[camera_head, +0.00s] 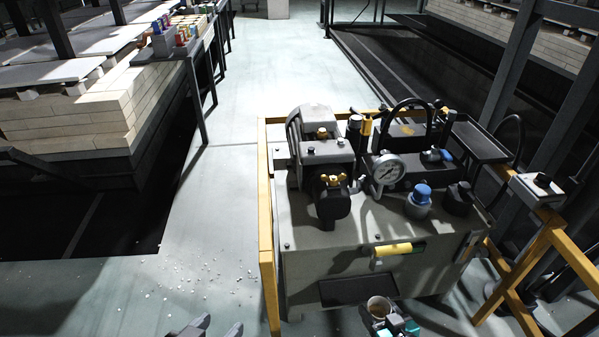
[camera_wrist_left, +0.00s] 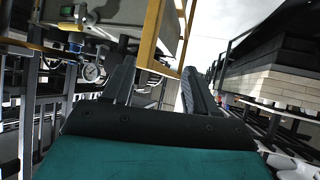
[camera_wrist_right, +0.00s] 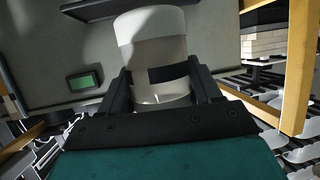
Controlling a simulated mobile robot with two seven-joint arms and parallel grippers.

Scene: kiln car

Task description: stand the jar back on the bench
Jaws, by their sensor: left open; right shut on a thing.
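The jar (camera_head: 379,308) is a pale cylinder at the bottom of the head view, in front of the grey machine, its brownish top facing up. My right gripper (camera_head: 398,327) is shut on it. In the right wrist view the jar (camera_wrist_right: 153,45) sits between the fingers, pale with a dark band. My left gripper (camera_head: 212,328) is open and empty at the bottom of the head view, over the floor. In the left wrist view its fingers (camera_wrist_left: 160,80) are apart with nothing between them. A narrow bench (camera_head: 187,54) with small coloured containers stands at the upper left.
A grey hydraulic unit (camera_head: 335,247) with gauge (camera_head: 388,171) and yellow handle (camera_head: 393,249) stands close ahead of the jar. A yellow rail (camera_head: 266,220) edges it. The brick-stacked kiln car (camera_head: 70,122) is at left. Pale floor (camera_head: 222,190) with scattered white bits is open between them.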

